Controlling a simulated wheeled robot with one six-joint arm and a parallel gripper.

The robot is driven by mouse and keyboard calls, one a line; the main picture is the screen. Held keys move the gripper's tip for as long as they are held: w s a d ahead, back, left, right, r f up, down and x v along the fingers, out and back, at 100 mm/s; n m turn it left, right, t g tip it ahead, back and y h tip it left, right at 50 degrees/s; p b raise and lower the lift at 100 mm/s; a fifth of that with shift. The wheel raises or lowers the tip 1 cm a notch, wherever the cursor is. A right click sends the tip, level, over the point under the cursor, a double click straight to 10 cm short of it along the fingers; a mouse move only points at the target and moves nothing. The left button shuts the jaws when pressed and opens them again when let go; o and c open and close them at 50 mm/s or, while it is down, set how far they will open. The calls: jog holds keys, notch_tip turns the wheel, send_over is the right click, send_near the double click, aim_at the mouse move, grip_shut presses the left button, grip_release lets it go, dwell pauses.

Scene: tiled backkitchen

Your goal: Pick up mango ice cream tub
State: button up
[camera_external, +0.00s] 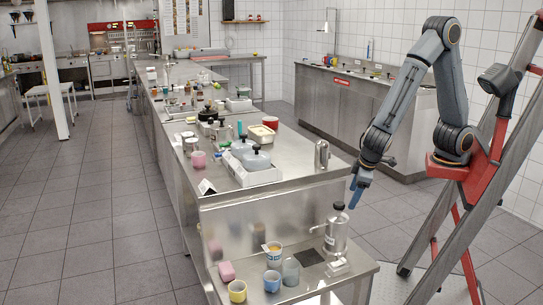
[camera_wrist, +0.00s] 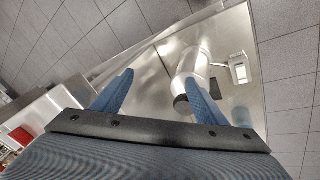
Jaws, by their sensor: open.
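I cannot tell for sure which thing is the mango ice cream tub. A small container with an orange and white side (camera_external: 272,250) stands on the lower steel counter in the external view and may be it; its label is too small to read. My gripper (camera_external: 356,192) hangs above the right end of that counter, up and right of this container and apart from it. In the wrist view my gripper (camera_wrist: 159,77) has its blue fingers apart with nothing held. No tub can be made out between the fingers.
A steel dispenser (camera_external: 336,238) with a black knob stands below my gripper; it also shows in the wrist view (camera_wrist: 193,62). A yellow cup (camera_external: 237,291), blue cup (camera_external: 272,281) and pink block (camera_external: 226,271) stand left. The higher counter (camera_external: 293,160) holds several items.

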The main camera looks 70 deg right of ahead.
jog(key=s+a+f+m+y, duration=0.2)
jog(key=a+f+m+y, duration=0.15)
jog(key=a, duration=0.75)
jog(key=s+a+f+m+y, duration=0.25)
jog(key=a+m, duration=0.25)
jog(key=a, duration=0.5)
jog(key=n+t+h+b, duration=0.1)
jog(key=n+b, duration=0.3)
jog(key=n, duration=0.7)
send_near(272, 255)
notch_tip(272, 255, down, 2)
jog(key=d, duration=0.2)
jog(key=shift+w+d+f, duration=0.2)
jog(key=shift+w+f, duration=0.05)
jog(key=shift+w, duration=0.3)
jog(key=shift+p+x, duration=0.55)
jog(key=shift+x, duration=3.3)
jog(key=c, duration=1.2)
